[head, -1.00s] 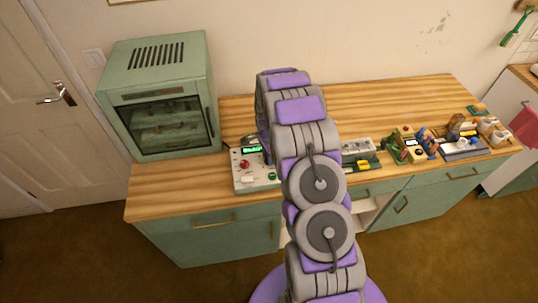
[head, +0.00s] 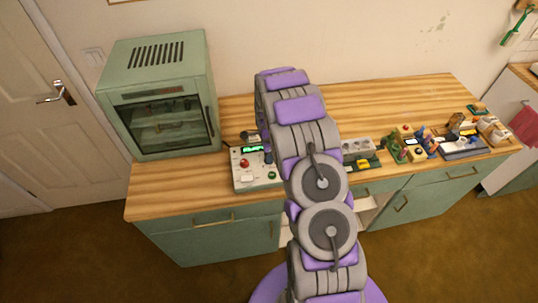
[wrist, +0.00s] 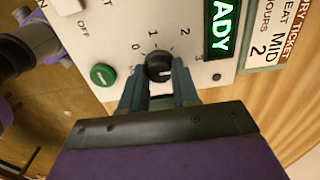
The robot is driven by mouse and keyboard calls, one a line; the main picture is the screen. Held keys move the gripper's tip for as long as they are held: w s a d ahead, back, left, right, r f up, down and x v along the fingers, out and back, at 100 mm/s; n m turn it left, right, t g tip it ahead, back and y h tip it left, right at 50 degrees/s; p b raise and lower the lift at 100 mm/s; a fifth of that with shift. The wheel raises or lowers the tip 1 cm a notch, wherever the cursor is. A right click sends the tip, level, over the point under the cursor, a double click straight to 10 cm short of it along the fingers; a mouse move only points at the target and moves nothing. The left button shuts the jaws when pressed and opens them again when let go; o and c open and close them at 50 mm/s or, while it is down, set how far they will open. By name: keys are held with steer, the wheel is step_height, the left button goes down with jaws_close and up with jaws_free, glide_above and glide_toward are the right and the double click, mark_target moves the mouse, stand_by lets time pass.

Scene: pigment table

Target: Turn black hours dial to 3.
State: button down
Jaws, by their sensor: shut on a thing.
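The black hours dial (wrist: 158,67) sits on the white control panel (wrist: 120,20) in the wrist view, with printed marks 0, 1, 2 and 3 around it. A pale line on its face seems to point right, towards the 3 side, but its exact setting is hard to tell. My gripper (wrist: 159,88) is shut on the dial, one grey finger on each side. In the head view the panel (head: 240,182) stands on the counter, and my arm hides part of it and the dial.
Beside the dial are a green button (wrist: 103,75) and a green display (wrist: 222,30) ending in "ADY". A ticket (wrist: 268,38) shows "MID" and "2". A green oven (head: 155,85) stands left of the panel. Several small items (head: 410,145) crowd the counter's right side.

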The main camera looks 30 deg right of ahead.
steer(key=c, duration=0.8)
jaws_free()
steer(key=shift+w+a, duration=0.1)
step_height(320, 180, up, 17)
steer(key=shift+r+p, duration=0.15)
steer(key=shift+p, duration=0.25)
